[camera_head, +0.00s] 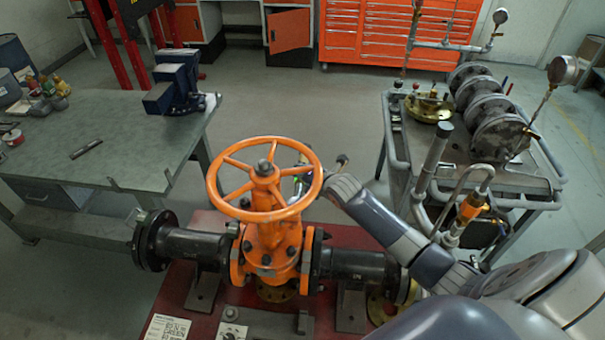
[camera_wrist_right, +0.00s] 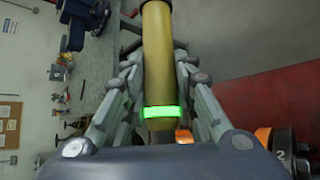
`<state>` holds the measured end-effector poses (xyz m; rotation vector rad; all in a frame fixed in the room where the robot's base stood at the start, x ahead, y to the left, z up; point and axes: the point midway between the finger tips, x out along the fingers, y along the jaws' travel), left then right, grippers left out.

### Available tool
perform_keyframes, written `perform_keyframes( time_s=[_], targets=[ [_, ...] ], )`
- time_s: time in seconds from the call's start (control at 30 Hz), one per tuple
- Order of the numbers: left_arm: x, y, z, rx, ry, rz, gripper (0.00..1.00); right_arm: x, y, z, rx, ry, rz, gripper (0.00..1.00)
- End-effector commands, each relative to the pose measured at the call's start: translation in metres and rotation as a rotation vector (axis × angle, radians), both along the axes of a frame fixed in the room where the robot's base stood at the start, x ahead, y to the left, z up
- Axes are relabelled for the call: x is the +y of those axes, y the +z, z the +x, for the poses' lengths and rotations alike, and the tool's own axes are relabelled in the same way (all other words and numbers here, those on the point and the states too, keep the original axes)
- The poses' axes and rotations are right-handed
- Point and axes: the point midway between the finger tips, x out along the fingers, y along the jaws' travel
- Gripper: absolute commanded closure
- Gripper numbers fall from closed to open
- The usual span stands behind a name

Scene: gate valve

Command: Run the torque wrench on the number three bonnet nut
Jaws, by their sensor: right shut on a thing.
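The orange gate valve (camera_head: 272,250) stands on a red base, with its handwheel (camera_head: 228,160) above the bonnet. My right arm reaches in from the right, and its gripper (camera_head: 300,178) is behind the far right rim of the handwheel, partly hidden. In the right wrist view my right gripper (camera_wrist_right: 160,105) is shut around a yellow handle with a glowing green band (camera_wrist_right: 158,60), which I take for the torque wrench. The wrench's working end is not clear. A dark nut marked 2 (camera_wrist_right: 280,153) shows at that view's lower right. I cannot make out nut number three. My left gripper is out of view.
A grey workbench (camera_head: 105,125) with a blue vise (camera_head: 178,82) stands at the left. A cart (camera_head: 545,185) with gauges and flanges stands at the right, close to my right arm. Orange tool cabinets (camera_head: 390,35) line the back. The floor between them is clear.

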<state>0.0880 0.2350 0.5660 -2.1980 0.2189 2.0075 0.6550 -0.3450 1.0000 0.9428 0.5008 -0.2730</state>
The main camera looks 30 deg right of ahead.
Motion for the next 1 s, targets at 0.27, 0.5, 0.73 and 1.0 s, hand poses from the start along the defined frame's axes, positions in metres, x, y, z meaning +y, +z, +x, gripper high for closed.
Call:
perform_keyframes(
  time_s=[0.27, 0.5, 0.73, 1.0],
  targets=[
    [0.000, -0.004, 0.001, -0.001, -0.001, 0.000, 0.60, 0.000, -0.001, 0.002, -0.010, 0.001, 0.000, 1.00],
    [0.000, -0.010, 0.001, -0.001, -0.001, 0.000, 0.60, 0.000, -0.010, 0.002, -0.011, 0.002, 0.000, 1.00],
    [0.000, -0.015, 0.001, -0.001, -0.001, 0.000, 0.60, 0.000, -0.018, 0.002, -0.011, 0.000, 0.000, 1.00],
    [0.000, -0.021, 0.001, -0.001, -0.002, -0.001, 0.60, 0.000, -0.027, 0.002, -0.010, 0.001, 0.000, 1.00]
  ],
)
